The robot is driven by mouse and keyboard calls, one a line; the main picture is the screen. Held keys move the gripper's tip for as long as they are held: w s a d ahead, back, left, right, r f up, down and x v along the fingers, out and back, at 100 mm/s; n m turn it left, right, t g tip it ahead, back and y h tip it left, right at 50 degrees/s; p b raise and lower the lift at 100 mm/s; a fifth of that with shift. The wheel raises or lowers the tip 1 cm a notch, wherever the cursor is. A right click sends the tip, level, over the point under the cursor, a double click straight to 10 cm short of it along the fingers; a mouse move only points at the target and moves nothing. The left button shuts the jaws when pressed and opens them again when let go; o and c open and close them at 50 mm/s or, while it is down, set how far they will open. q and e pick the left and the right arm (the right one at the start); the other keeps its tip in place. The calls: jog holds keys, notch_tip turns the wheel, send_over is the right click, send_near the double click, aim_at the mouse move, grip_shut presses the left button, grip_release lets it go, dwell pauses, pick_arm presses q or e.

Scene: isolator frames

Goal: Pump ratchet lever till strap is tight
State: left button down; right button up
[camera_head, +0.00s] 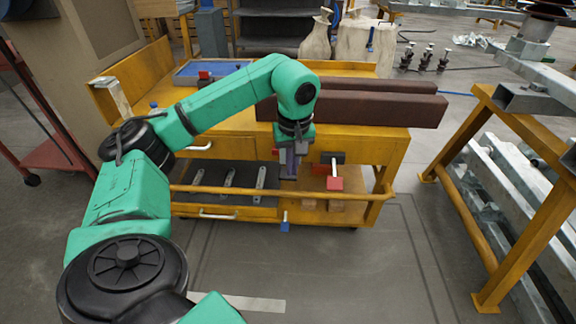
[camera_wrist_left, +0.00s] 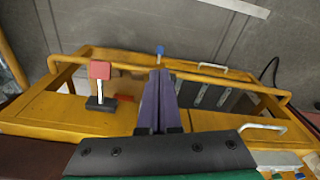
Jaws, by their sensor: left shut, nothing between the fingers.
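My left gripper (camera_head: 289,172) points down at the cart's front, left of the lever. Its purple fingers (camera_wrist_left: 159,98) are shut with nothing between them. No strap can be made out in either view. My right gripper is not in view.
Long dark brown beams (camera_head: 385,108) lie across the yellow cart (camera_head: 226,122), right behind my gripper. A yellow rail (camera_head: 240,192) runs along its front, with a blue-ended knob (camera_head: 284,222) below. A yellow frame (camera_head: 497,215) stands at right. Floor in front is clear.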

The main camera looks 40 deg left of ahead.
pick_arm(q)
notch_tip(320, 180, up, 7)
jog(key=p, duration=0.1)
jog(key=shift+s+d+r+p, duration=0.2)
jog(key=shift+d+p, duration=0.1)
jog(key=shift+p, duration=0.1)
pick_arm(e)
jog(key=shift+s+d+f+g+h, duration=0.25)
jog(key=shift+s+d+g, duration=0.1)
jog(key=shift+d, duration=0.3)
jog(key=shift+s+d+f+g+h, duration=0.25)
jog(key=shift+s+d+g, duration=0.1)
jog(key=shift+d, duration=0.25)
